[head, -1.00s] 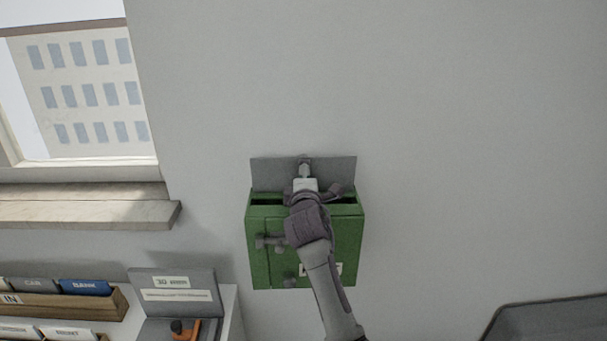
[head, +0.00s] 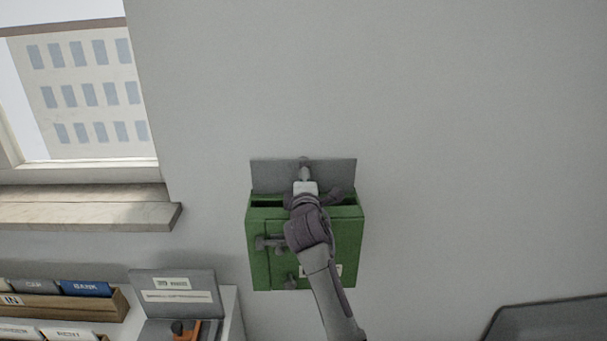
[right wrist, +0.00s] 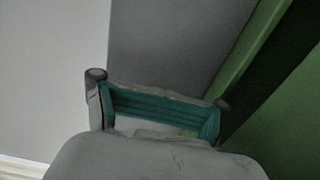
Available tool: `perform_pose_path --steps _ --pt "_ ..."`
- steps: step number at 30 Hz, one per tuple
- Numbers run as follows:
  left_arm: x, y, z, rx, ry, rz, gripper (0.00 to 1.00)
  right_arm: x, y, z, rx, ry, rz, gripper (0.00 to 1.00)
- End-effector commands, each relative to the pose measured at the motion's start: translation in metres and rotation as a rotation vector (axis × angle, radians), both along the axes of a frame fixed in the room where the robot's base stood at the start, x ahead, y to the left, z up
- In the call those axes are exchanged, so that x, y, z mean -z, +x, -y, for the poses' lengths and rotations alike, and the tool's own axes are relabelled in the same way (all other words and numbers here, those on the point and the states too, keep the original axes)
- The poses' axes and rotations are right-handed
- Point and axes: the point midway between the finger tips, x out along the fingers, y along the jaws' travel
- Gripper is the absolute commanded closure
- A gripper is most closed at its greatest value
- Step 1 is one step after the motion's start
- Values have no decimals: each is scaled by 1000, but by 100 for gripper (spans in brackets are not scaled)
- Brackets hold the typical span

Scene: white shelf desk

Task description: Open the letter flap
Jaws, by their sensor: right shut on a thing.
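The green letter box (head: 345,240) hangs on the wall in the middle of the head view. Its grey letter flap (head: 335,175) stands raised against the wall, above the dark slot (head: 266,203) in the box top. My right gripper (head: 304,177) reaches over the box front and is shut on the flap, near the middle of its width; the exact contact is hard to see. In the right wrist view, the gripper (right wrist: 160,108) shows its teal inner side against the grey flap (right wrist: 165,50), with the green box edge (right wrist: 250,50) at right. My left gripper is out of view.
A window sill (head: 90,212) juts out at left. Below it are a wooden file tray (head: 110,308) and a grey open case (head: 175,292). A dark grey object (head: 550,322) is at bottom right. The wall right of the box is clear.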

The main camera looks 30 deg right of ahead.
Motion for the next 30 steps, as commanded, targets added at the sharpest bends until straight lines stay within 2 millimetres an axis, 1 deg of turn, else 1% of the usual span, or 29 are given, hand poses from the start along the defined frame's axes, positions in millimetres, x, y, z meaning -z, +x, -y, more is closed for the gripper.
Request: perform_pose_path --steps 3,21,25,30 --pt "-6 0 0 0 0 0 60 -2 -9 -5 0 1 0 100" --pt "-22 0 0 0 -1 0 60 -1 -49 -31 -1 1 1 100" --pt "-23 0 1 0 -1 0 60 -1 -55 -33 0 1 1 100" --pt "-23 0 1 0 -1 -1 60 -1 -55 -34 1 0 1 100"
